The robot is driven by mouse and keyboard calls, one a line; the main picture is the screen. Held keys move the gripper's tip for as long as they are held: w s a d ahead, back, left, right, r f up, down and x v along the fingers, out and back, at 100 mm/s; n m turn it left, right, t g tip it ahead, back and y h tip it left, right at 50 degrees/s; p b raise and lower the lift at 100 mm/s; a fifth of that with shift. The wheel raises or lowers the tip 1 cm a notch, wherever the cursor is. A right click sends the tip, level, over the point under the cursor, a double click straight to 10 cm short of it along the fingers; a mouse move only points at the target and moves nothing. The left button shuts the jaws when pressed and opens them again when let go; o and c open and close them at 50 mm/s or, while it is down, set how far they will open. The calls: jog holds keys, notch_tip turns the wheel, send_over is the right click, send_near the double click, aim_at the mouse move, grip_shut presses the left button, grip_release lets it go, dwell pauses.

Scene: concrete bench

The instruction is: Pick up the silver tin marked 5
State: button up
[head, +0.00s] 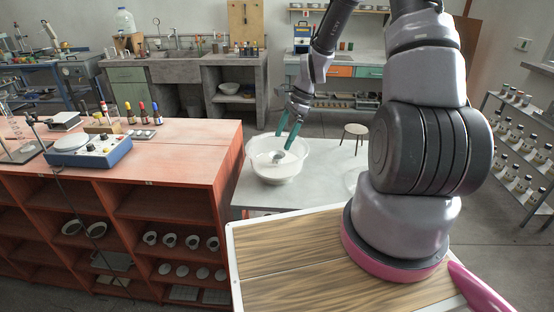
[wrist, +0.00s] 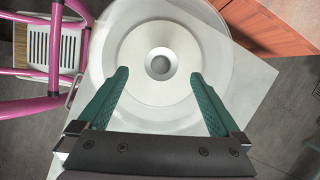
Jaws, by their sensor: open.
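A small round silver tin (head: 278,157) sits inside a wide translucent bowl (head: 262,172) on the grey bench (head: 247,192). In the wrist view the tin (wrist: 161,64) is near the middle of the pale bowl (wrist: 140,28), with a darker round top; no number is readable. My gripper (head: 285,140) has teal fingers and is open, pointing down over the bowl. In the wrist view my gripper (wrist: 160,75) has its fingertips on either side of the tin, with clear gaps. I cannot tell how far above the tin the fingertips are.
The bowl's raised wall surrounds the tin. A red-orange shelf unit (head: 150,185) stands left of the bench, with a blue-and-white instrument (head: 90,150) on top. A stool (head: 355,130) stands behind.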

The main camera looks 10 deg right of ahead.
aim_at(277, 155)
jog(key=x, duration=0.8)
jog(key=shift+w+d+f, duration=0.15)
jog(key=shift+w+d, duration=0.05)
jog(key=shift+d, duration=0.15)
jog(key=c, duration=1.4)
